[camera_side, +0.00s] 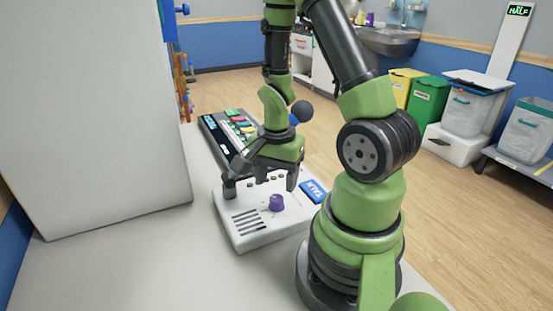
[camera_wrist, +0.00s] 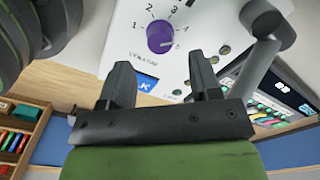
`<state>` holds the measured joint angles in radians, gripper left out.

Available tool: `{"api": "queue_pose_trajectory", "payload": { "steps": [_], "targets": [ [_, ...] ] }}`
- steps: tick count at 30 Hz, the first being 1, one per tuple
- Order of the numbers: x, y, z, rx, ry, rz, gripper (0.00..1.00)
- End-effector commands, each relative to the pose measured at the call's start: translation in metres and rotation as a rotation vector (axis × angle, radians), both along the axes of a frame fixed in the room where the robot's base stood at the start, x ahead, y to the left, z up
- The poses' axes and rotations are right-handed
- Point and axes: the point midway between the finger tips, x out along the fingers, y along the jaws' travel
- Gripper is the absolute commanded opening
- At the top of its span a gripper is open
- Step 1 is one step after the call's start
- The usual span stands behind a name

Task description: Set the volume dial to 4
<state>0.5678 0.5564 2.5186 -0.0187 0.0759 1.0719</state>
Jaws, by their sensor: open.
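The purple volume dial (camera_side: 276,202) stands on the white intercom box (camera_side: 236,236). My gripper (camera_side: 260,184) is open and empty over the back part of the box, behind the dial. Its fingers (camera_wrist: 163,80) are spread apart in the wrist view, and the dial lies beyond them, not between them.
A blue TALK button (camera_side: 313,191) is on the box's right side. Small round buttons sit near my fingers. A dark console with coloured keys (camera_side: 236,128) lies behind the box. A large white cabinet (camera_side: 90,120) stands on the left. The grey tabletop (camera_side: 130,260) in front is clear.

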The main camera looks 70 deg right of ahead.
Motion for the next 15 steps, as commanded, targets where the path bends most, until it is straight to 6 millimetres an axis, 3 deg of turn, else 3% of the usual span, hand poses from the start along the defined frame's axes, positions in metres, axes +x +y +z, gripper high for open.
{"api": "queue_pose_trajectory", "payload": {
  "steps": [6, 15],
  "targets": [
    [0.001, -0.001, 0.031, -0.003, -0.005, 0.002, 0.58],
    [0.0, 0.0, 0.048, 0.0, 0.0, 0.001, 0.58]
  ]
}}
